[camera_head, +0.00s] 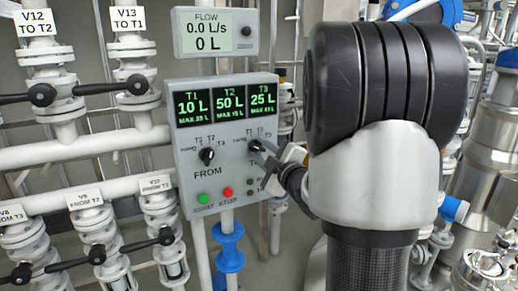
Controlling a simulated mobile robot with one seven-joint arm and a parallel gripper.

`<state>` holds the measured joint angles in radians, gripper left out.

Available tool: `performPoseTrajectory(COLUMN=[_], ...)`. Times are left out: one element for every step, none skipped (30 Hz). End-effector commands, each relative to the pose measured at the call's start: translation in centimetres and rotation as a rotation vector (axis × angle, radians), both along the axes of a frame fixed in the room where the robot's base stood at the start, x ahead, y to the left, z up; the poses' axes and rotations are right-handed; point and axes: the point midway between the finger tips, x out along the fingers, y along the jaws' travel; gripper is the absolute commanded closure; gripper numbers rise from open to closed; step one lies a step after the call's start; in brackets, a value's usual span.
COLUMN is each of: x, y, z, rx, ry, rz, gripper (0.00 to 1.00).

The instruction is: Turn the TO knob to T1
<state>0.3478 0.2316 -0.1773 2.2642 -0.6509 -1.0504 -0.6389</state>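The grey control panel (220,135) stands left of centre, with T1, T2 and T3 displays across its top. The FROM knob (207,155) is black and fully visible at the panel's left. The TO dial is at the panel's right, with small position labels above it. My gripper (262,154) is at the TO dial, reaching in from the right. The TO knob and most of its label are largely hidden behind the gripper, so the knob's pointing direction cannot be read. Whether the fingers are closed on the knob cannot be told.
The displays read 10 L, 50 L and 25 L. A FLOW meter (214,32) above reads 0.0 L/s and 0 L. A green button (203,198) and a red button (228,192) sit below FROM. Pipes and black-handled valves (42,94) fill the left; steel vessels stand right.

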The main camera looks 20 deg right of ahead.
Motion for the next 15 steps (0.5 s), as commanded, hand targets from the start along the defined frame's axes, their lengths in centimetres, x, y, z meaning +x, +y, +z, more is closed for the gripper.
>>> performPoseTrajectory(x=[0.00, 0.00, 0.00, 0.00, 0.00, 0.01, 0.01, 0.01, 0.01, 0.01, 0.01, 0.02, 0.02, 0.02, 0.02], y=[-0.01, 0.00, 0.00, 0.01, 0.01, 0.02, 0.02, 0.02, 0.02, 0.02, 0.02, 0.02, 0.03, 0.02, 0.03], z=[-0.03, -0.02, -0.02, -0.02, -0.03, -0.03, -0.02, -0.02, -0.02, -0.01, -0.01, -0.01, -0.01, -0.01, -0.02], rx=[0.000, 0.000, 0.000, 0.000, 0.000, 0.000, 0.000, 0.000, 0.000, 0.000, 0.000, 0.001, 0.001, 0.002, 0.005], ry=[0.000, 0.000, 0.000, 0.000, 0.000, 0.000, 0.000, 0.000, 0.000, 0.000, 0.000, 0.000, 0.000, 0.000, 0.000], rz=[0.000, 0.000, 0.000, 0.000, 0.000, 0.000, 0.000, 0.000, 0.000, 0.000, 0.000, 0.000, 0.000, 0.000, 0.000], gripper=[0.72, 0.72, 0.72, 0.75, 0.80, 0.87, 0.92, 0.97, 1.00, 1.00, 1.00, 1.00, 1.00, 1.00, 1.00])
